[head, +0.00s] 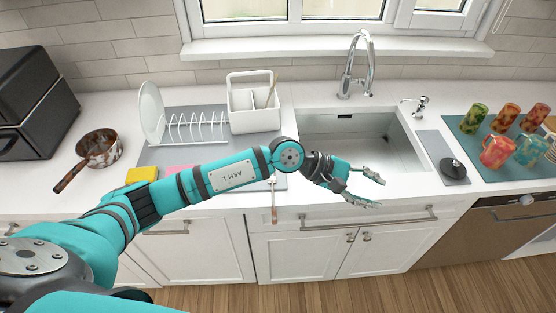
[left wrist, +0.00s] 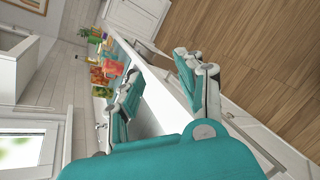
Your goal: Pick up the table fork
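A thin utensil (head: 274,205) with a brownish end lies at the counter's front edge, partly behind my left forearm; I cannot tell whether it is the table fork. Another utensil (head: 271,92) leans in the white caddy (head: 255,120) at the back, its lower part hidden. My left gripper (head: 380,192) is open and empty, above the front edge of the sink, to the right of both utensils. Its parted fingers also show in the left wrist view (left wrist: 160,75), with nothing between them. My right gripper is not in view.
A white dish rack with a plate (head: 151,110) stands behind my forearm. A yellow sponge (head: 142,175) and a brown-handled pan (head: 98,148) are at left. The sink (head: 350,150) is empty; several colourful cups stand on a teal mat (head: 478,150) at right.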

